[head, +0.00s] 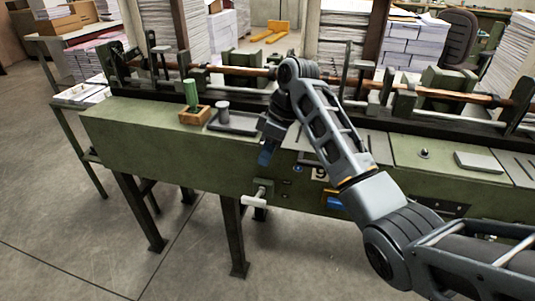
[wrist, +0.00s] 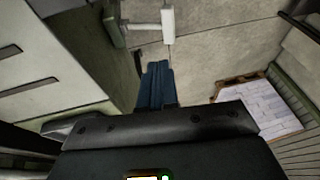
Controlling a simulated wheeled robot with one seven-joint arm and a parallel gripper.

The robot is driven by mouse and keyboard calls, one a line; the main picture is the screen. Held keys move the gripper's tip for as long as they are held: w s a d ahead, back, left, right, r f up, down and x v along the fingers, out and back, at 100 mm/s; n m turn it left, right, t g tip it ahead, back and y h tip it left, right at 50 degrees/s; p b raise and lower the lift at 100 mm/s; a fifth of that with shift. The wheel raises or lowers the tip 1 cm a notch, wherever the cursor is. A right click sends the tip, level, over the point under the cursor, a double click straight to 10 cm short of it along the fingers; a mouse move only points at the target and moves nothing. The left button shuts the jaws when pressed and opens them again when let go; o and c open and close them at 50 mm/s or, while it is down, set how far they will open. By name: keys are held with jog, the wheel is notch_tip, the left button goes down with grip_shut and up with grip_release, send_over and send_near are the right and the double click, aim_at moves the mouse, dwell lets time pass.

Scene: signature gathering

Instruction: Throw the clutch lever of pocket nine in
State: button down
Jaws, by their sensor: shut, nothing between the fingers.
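The number 9 plate (head: 320,173) is on the front of the green machine, partly behind my arm. A lever with a pale cylindrical handle (head: 254,201) sticks out from the machine's front, left of and below the plate. The handle also shows at the top of the wrist view (wrist: 168,24). My gripper (head: 265,157) is above the lever, close to the machine's front face, with its blue fingers shut and empty. In the wrist view the fingers (wrist: 156,84) are together, apart from the handle. A blue and yellow part (head: 335,201) below the plate is partly hidden by my arm.
The green machine bed (head: 135,125) runs across the view. A green-handled tool in a wooden block (head: 194,116) and a dark tray (head: 235,124) sit on top. Stacked paper (head: 410,45) stands behind. The floor in front is clear; a pallet of paper (wrist: 255,108) lies right in the wrist view.

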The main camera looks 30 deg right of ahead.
jog(key=p, duration=0.1)
send_near(253, 198)
jog(key=w+x, duration=0.1)
jog(key=x, duration=0.4)
jog(key=shift+s+a+f, duration=0.1)
jog(key=shift+s+f, duration=0.25)
jog(key=shift+f, duration=0.25)
